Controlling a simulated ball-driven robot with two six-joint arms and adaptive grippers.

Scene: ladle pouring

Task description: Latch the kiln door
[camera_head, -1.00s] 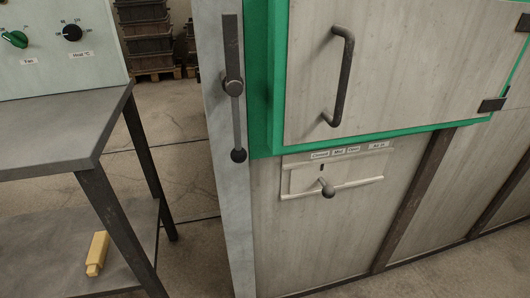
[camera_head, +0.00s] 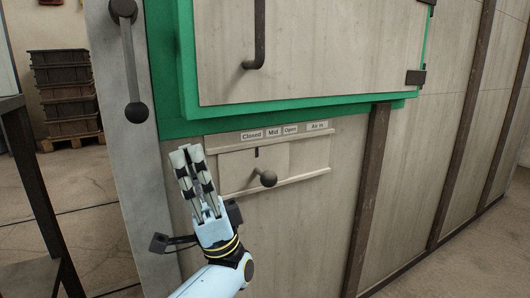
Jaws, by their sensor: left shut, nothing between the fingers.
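The kiln door (camera_head: 330,50) is a pale panel inside a green frame (camera_head: 290,112); its top is out of view. Its dark bar handle (camera_head: 260,35) shows at the top. A dark latch lever (camera_head: 128,60) with a round knob at its lower end hangs down on the grey post left of the door. My left gripper (camera_head: 187,152) is shut and empty, pointing up in front of the kiln's lower panel, below and right of the lever knob and left of the air slider. My right gripper is not in view.
An air slider with a dark knob (camera_head: 268,178) sits below the door, under labels reading Closed, Mid, Open and Air in. A dark table leg (camera_head: 30,190) stands at the left. Stacked crates (camera_head: 66,95) are behind. Floor between table and kiln is clear.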

